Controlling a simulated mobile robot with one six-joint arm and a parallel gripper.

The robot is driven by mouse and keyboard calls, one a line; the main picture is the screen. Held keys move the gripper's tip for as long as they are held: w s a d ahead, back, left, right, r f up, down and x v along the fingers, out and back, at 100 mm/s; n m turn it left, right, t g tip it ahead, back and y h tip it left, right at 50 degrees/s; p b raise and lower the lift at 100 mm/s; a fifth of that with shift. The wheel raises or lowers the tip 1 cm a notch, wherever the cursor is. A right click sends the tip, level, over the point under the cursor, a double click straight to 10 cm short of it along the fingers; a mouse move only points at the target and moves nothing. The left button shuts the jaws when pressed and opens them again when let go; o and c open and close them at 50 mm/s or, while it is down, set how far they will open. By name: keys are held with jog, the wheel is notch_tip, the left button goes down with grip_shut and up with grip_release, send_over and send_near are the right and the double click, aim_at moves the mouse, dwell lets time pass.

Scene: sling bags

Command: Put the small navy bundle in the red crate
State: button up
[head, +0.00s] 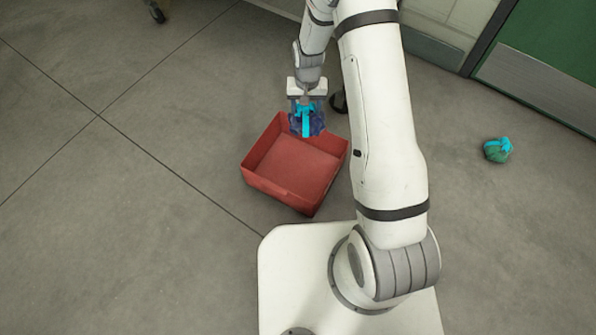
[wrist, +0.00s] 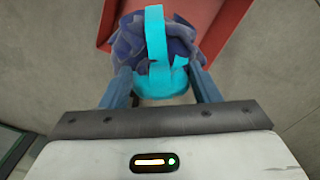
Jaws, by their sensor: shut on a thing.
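The small navy bundle (head: 317,122) with a bright cyan strap hangs in my gripper (head: 306,103). In the head view it shows over the far side of the red crate (head: 277,190), whose floor looks empty where I can see it. In the wrist view the navy bundle (wrist: 185,50) sits between the two blue-grey fingers of my gripper (wrist: 160,85), which are shut on it around the cyan strap. The red crate (wrist: 223,20) shows behind the bundle there. The bundle hides part of the crate's far side.
A green bundle (head: 497,150) with a cyan strap lies on the grey floor at the right. A green door (head: 550,50) and pale cabinets stand at the back right. The floor left of the crate is clear.

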aim_at(294, 130)
jog(key=a+f, duration=0.1)
jog(key=f, duration=0.2)
jog(key=s+a+f, duration=0.1)
jog(key=f, duration=0.2)
jog(key=s+a+f, duration=0.1)
jog(key=a+f, duration=0.1)
jog(key=f, duration=0.1)
jog(key=shift+m, duration=0.6)
jog(key=shift+s+a+f+b, duration=0.6)
jog(key=shift+s+f, duration=0.25)
jog(key=shift+f, duration=2.85)
jog(key=shift+s+a+f+b, duration=0.55)
jog(key=shift+s+f, duration=0.35)
jog(key=shift+f, duration=2.75)
jog(key=shift+s+a+f+b, duration=0.45)
jog(key=shift+s+a+f, duration=0.3)
jog(key=shift+f, duration=2.95)
jog(key=shift+s+d, duration=0.1)
jog(key=shift+f, duration=0.15)
jog(key=o, duration=1.5)
jog(key=shift+c, duration=0.2)
